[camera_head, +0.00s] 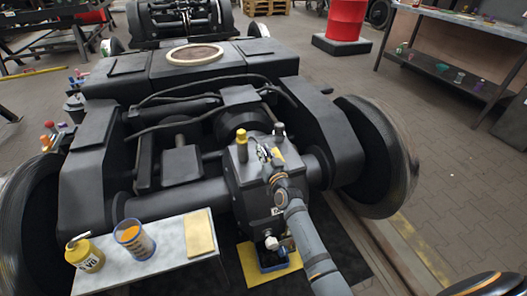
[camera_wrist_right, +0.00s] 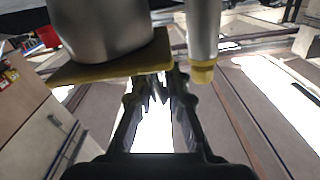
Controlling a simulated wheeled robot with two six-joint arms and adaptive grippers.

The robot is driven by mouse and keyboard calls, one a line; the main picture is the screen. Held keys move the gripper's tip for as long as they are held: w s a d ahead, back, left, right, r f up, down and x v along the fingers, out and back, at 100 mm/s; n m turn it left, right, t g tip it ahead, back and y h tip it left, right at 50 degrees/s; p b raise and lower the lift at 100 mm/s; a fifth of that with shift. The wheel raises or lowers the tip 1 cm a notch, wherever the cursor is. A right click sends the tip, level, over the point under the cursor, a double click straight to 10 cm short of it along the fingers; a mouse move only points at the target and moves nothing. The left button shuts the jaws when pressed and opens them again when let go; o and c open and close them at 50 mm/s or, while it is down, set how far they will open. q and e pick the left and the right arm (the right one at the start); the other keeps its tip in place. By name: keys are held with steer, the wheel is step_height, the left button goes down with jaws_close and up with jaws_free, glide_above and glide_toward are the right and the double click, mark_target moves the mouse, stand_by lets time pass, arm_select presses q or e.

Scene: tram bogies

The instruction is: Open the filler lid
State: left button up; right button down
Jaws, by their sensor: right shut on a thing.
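The dark grey gearbox (camera_head: 250,190) sits at the front middle of the bogie. In the right wrist view the picture looks upside down, and the yellow lid (camera_wrist_right: 110,66) lies flat across a wide grey neck (camera_wrist_right: 100,28). There my right gripper (camera_wrist_right: 157,88) has its fingertips close together at the lid's edge, shut on it. The lid looks closed on the neck. My left gripper is out of view.
A yellow-topped post (camera_head: 241,138) stands close to the gripper on the gearbox. A small bench (camera_head: 165,258) at the front left holds a yellow bottle (camera_head: 85,254) and a cup (camera_head: 133,240). Wheels (camera_head: 375,160) flank the frame.

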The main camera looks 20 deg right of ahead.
mark_target(277, 155)
steer(key=shift+r, duration=0.15)
steer(key=d+r+m+p, duration=0.1)
steer(key=m, duration=0.1)
steer(key=d+r+m+p, duration=0.1)
steer(key=m, duration=0.1)
steer(key=d+m+p, duration=0.1)
steer(key=m, duration=0.1)
steer(key=shift+d+r, duration=0.2)
steer(key=shift+r, duration=0.2)
steer(key=d+m, duration=0.1)
steer(key=m, duration=0.2)
steer(key=shift+w+d+r+p, duration=0.1)
steer(key=shift+d+r+p, duration=0.2)
steer(key=shift+d, duration=0.05)
steer(key=shift+d+m, duration=0.75)
steer(key=shift+m, duration=0.25)
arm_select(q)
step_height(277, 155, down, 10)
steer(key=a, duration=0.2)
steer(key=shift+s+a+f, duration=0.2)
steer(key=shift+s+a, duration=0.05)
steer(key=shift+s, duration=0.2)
arm_select(e)
steer(key=shift+d, duration=0.45)
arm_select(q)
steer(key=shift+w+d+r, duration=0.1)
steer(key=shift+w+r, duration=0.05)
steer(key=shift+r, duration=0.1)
arm_select(e)
steer(key=shift+d, duration=0.2)
